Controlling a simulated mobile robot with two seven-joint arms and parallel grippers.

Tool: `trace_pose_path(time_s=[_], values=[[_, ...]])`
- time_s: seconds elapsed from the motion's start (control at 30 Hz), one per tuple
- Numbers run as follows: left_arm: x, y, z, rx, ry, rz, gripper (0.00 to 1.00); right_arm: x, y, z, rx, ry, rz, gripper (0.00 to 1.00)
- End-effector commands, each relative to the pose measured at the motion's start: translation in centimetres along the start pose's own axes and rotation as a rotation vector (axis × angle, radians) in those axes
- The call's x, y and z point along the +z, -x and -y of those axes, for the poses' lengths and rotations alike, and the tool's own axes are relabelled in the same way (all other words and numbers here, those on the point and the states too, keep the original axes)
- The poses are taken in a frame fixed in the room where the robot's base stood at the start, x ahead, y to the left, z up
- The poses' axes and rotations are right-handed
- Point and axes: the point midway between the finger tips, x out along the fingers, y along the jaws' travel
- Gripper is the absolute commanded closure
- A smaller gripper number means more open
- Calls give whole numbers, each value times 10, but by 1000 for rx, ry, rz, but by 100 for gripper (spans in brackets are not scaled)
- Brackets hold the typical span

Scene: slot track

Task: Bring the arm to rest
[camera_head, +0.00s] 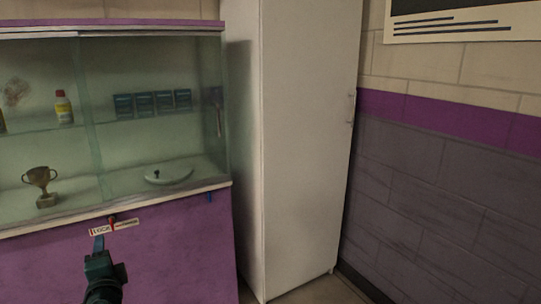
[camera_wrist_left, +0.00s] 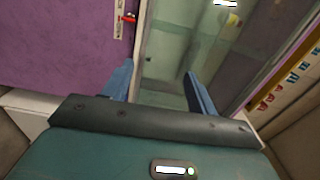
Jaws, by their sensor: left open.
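My left gripper (camera_head: 99,243) is in front of the purple lower front of a glass display cabinet (camera_head: 180,250), just below a small red-and-white label (camera_head: 115,227). In the left wrist view its two blue fingers (camera_wrist_left: 160,80) stand apart, with nothing visible between them. That view also shows the purple front (camera_wrist_left: 55,45) and a label strip with a red part (camera_wrist_left: 123,18) beyond the fingers, to the left. The gap from the fingertips to the cabinet is hard to judge. My right gripper is not in view.
Behind the glass are a trophy (camera_head: 40,184), a bottle (camera_head: 63,106), several dark boxes (camera_head: 152,103) and a pale disc (camera_head: 169,174). A tall white cabinet (camera_head: 305,150) stands to the right, near a brick wall (camera_head: 440,190). A little floor (camera_head: 320,292) shows at the bottom.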

Motion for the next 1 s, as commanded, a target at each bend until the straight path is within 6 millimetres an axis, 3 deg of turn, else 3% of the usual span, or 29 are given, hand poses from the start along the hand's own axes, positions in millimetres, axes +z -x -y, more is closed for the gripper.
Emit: trace_pose_path(time_s=[0.03, 0.27, 0.4, 0.6, 0.7, 0.83, 1.0], values=[[-6, 14, -6, 46, 42, -34, 42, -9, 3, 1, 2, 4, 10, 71], [-34, 94, -53, 296, 322, -180, 42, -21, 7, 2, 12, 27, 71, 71], [-49, 167, -72, 501, 549, -237, 42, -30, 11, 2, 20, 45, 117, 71], [-64, 291, -73, 841, 949, -225, 42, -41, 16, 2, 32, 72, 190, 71], [-67, 332, -67, 954, 1096, -190, 42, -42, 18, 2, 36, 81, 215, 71], [-70, 359, -62, 1026, 1198, -159, 42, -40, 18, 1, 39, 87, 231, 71], [-70, 362, -62, 1036, 1211, -154, 42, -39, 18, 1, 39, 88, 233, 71]])
